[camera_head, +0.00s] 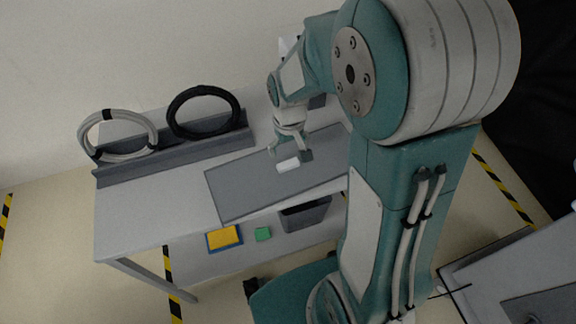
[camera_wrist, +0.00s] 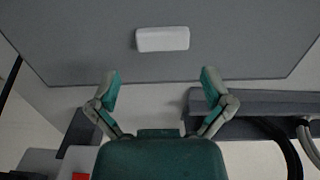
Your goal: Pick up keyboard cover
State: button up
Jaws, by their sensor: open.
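The keyboard cover appears to be the flat grey panel (camera_head: 235,191) lying on the cart, with a small white block-shaped handle (camera_head: 288,164) on its top. In the wrist view the grey panel (camera_wrist: 75,42) fills the upper part, and the white handle (camera_wrist: 162,39) lies beyond my fingertips. My gripper (camera_head: 290,154) is over the panel, close to the handle. In the wrist view my gripper (camera_wrist: 160,78) has its two fingers spread wide with nothing between them. How high the fingertips are above the panel is hard to tell. Anything under the panel is hidden.
The light grey cart top (camera_head: 130,222) is bare to the left of the panel. A grey ledge (camera_head: 180,148) along its back holds a pale cable coil (camera_head: 82,137) and a black coil (camera_head: 173,112). A dark bin (camera_head: 305,214) and a yellow-and-blue item (camera_head: 224,238) are lower down.

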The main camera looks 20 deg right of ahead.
aim_at(288, 163)
jog(key=f, duration=0.5)
jog(key=shift+s+a+f, duration=0.1)
jog(key=shift+a+f, duration=0.1)
jog(key=shift+f, duration=0.05)
jog(key=c, duration=0.9)
